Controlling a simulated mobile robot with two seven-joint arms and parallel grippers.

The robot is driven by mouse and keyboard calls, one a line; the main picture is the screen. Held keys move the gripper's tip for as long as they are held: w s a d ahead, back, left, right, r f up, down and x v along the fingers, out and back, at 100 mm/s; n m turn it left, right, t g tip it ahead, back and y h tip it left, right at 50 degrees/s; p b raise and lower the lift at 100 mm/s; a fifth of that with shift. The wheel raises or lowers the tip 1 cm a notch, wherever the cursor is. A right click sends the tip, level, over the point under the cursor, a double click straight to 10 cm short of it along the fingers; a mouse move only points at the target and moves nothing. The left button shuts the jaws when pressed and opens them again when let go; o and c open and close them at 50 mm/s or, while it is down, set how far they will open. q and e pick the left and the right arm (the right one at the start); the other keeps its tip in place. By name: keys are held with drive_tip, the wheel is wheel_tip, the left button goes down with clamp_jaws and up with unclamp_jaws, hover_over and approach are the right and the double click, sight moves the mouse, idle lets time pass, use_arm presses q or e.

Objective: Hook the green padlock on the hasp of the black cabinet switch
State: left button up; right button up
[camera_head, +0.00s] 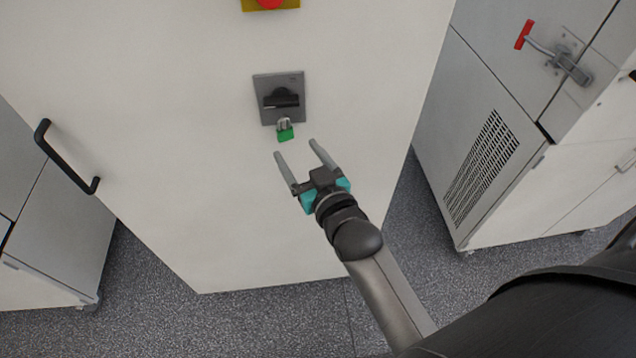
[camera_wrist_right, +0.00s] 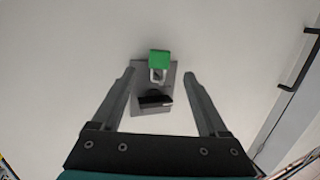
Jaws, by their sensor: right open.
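The black cabinet switch (camera_head: 281,99) sits on a grey plate on the white cabinet front; it also shows in the right wrist view (camera_wrist_right: 154,100). The green padlock (camera_head: 286,135) is at the lower edge of the switch plate, its shackle up against the plate. In the right wrist view the padlock (camera_wrist_right: 160,58) shows its green body and grey shackle at the plate's edge. Whether the shackle passes through the hasp is too small to tell. My right gripper (camera_head: 299,148) is open and empty, just below the padlock and apart from it. My left gripper is not in view.
A red button on a yellow plate (camera_head: 270,5) sits above the switch. A black handle (camera_head: 66,157) is at the cabinet's left. A grey cabinet with a red-tipped lever (camera_head: 548,50) stands at right. The speckled floor (camera_head: 270,325) is clear.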

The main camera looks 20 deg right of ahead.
drive_tip(key=s+r, duration=0.1)
drive_tip(key=s, duration=0.8)
drive_tip(key=s+a+f+g+b, duration=0.1)
drive_tip(key=s+f+g+b, duration=0.2)
drive_tip(key=f, duration=1)
drive_tip(key=s+f+n+g+b, duration=0.1)
drive_tip(key=s+f+g+b, duration=0.2)
drive_tip(key=f, duration=1)
drive_tip(key=s+a+f+g+b, duration=0.1)
drive_tip(key=s+f+g+b, duration=0.2)
drive_tip(key=f, duration=1.1)
drive_tip(key=s+d+f+g+b, duration=0.3)
drive_tip(key=s+f+b, duration=0.1)
drive_tip(key=s+f, duration=0.7)
drive_tip(key=s+d+f+n+g+b, duration=0.1)
drive_tip(key=s+d+f+g+b, duration=0.2)
drive_tip(key=s+f, duration=0.8)
drive_tip(key=shift+f+g+h+b, duration=0.3)
drive_tip(key=shift+f+b, duration=0.3)
drive_tip(key=shift+b, duration=0.55)
drive_tip(key=shift+w, duration=0.1)
